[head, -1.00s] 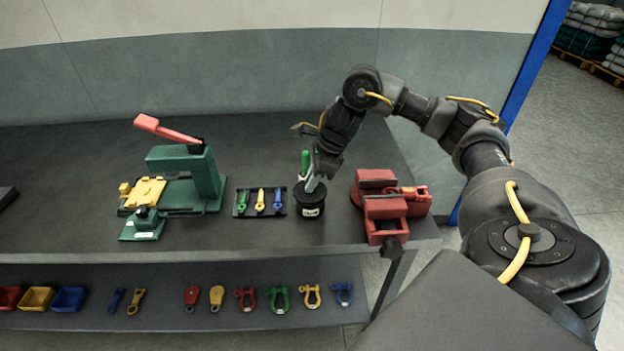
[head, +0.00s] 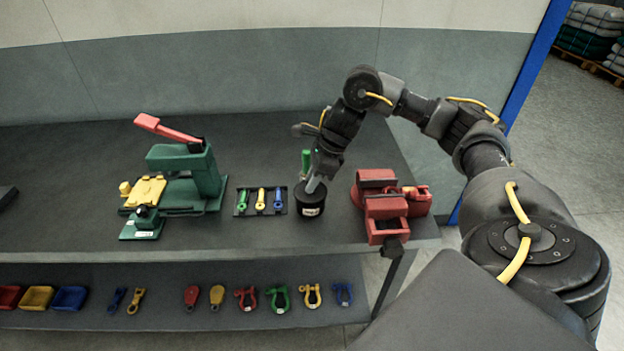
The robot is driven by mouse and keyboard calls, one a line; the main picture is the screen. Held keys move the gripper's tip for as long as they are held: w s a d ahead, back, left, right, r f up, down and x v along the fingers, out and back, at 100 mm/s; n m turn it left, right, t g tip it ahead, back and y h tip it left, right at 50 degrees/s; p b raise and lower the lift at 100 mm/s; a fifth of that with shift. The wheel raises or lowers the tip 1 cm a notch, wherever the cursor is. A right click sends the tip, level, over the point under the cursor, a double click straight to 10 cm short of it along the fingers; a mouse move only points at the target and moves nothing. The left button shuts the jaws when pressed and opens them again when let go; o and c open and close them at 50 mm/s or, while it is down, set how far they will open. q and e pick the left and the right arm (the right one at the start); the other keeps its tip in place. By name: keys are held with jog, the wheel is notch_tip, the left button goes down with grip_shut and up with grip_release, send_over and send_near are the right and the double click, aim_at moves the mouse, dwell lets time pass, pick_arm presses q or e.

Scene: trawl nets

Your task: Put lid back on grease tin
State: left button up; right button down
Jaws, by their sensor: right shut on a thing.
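The black grease tin (head: 311,208) with a white label stands upright on the bench, left of the red vise. Its black lid (head: 302,189) is on top of the tin and appears flush with the rim, with no gap that I can see. My right gripper (head: 313,185) comes down from above and is shut on the lid; its fingertips are at the middle of the lid's top. What exactly the fingers pinch is too small to tell. My left gripper is out of view.
A red vise (head: 383,206) stands close on the right, near the bench edge. A black tray (head: 261,211) with small coloured tools lies left of the tin. A green handle (head: 305,160) stands behind it. A green press (head: 185,180) stands further left.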

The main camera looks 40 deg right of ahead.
dwell(0.8)
jog(key=c, duration=0.7)
grip_release()
jog(key=shift+r+p, duration=3.4)
jog(key=shift+r, duration=0.1)
grip_shut()
